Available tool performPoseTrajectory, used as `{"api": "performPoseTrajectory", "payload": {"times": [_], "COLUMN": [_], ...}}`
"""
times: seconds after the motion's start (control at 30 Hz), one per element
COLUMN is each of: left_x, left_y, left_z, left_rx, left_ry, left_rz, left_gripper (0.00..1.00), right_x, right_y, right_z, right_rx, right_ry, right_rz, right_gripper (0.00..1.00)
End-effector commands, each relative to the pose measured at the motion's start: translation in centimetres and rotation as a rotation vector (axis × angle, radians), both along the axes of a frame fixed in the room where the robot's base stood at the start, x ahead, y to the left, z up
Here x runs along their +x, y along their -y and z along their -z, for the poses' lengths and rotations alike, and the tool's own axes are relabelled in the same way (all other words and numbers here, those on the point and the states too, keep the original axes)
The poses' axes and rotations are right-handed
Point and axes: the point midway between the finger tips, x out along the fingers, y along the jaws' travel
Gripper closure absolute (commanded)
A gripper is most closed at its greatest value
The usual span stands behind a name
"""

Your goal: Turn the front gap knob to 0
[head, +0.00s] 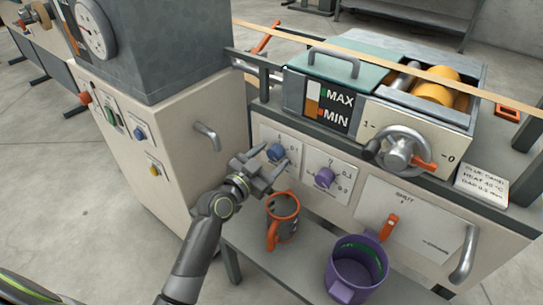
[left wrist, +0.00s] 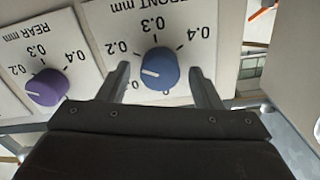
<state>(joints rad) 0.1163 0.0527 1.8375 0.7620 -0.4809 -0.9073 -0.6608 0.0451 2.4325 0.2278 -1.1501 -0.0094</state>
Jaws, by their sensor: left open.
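The front gap knob is blue (left wrist: 158,70), on a white plate marked FRONT mm (left wrist: 205,40). It also shows in the head view (head: 276,152), partly behind my gripper. Its white mark points left in the left wrist view, between the 0 and 0.2 marks; the label there is covered by a finger. My left gripper (left wrist: 160,72) is open, one finger on each side of the blue knob; I cannot tell whether they touch it. In the head view the left gripper (head: 268,163) is at the panel. The right gripper is not in view.
The purple rear knob (head: 324,177) is beside it. An orange-rimmed grey mug (head: 290,232) and a purple mug (head: 342,268) stand on the shelf (head: 245,238) below. A handwheel (head: 402,135), an orange lever (head: 388,228) and a handle (head: 464,255) stick out at right.

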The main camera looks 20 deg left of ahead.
Motion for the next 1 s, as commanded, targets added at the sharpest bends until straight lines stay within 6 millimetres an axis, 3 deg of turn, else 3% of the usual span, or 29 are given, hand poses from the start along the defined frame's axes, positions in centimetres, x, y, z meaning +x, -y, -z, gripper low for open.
{"api": "performPoseTrajectory", "payload": {"times": [0.4, 0.73, 1.0], "left_x": [0.71, 0.68, 0.68], "left_y": [0.27, 0.26, 0.25], "left_z": [0.0, 0.01, 0.0], "left_rx": [0.0, 0.0, -0.024], "left_ry": [0.0, 0.0, -0.01], "left_rz": [0.0, 0.0, 0.0], "left_gripper": [0.43, 0.86, 0.86], "right_x": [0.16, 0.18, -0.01], "right_y": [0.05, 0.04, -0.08], "right_z": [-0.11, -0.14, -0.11], "right_rx": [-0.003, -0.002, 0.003], "right_ry": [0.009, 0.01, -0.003], "right_rz": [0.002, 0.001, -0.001], "right_gripper": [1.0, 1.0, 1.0]}}
